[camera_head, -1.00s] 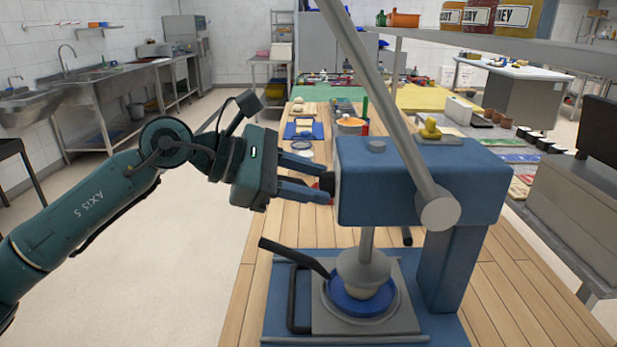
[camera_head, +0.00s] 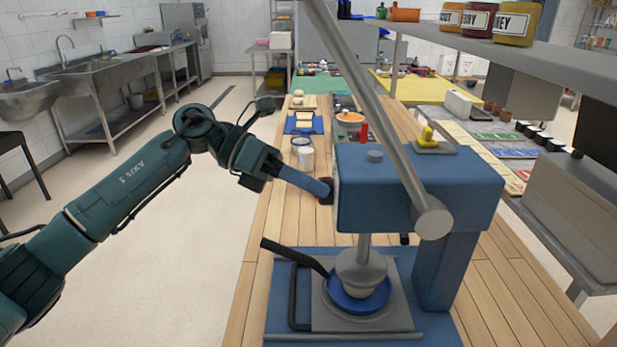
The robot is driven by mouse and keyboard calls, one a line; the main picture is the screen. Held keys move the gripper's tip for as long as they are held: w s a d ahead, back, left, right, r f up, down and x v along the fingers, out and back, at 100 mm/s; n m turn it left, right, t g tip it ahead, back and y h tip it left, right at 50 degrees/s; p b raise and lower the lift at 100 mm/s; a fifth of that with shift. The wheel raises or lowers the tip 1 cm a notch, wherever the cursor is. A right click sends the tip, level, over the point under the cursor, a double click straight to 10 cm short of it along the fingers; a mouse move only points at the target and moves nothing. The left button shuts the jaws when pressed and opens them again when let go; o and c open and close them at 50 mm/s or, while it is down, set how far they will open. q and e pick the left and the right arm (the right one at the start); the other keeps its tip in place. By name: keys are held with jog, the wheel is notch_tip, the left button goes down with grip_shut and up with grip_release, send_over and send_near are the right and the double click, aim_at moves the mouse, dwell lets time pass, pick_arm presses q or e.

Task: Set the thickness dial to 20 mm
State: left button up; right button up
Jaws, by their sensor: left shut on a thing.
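A blue press (camera_head: 420,185) stands on the wooden table in the middle of the view. The thickness dial (camera_head: 326,190) is a small dark knob on the left side of its head; its markings are too small to read. My left gripper (camera_head: 322,189) reaches in from the left and is shut on the dial, partly hiding it. The fingers look stacked edge-on from here. Under the press head, a round plunger sits over a blue pan (camera_head: 360,294) with a dark handle. My right gripper does not show.
A grey lever (camera_head: 375,110) slants up across the press. Beyond are a white cup (camera_head: 306,158), a red bottle and trays on the table (camera_head: 255,270). A shelf with jars (camera_head: 515,24) overhangs at the right.

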pick_arm(q)
jog(key=shift+w+f+n+g+h+p, duration=0.15)
jog(key=shift+n+g+h, duration=0.1)
jog(key=shift+n+g, duration=0.45)
jog(key=shift+w+n+g+h+p, duration=0.15)
jog(key=shift+n+g, duration=0.3)
jog(key=shift+n, duration=0.5)
jog(key=shift+f+n+g+h+p, duration=0.15)
jog(key=shift+n+g+h, duration=0.15)
jog(key=shift+n+g, duration=0.4)
jog(key=shift+n, duration=0.25)
jog(key=o, duration=1)
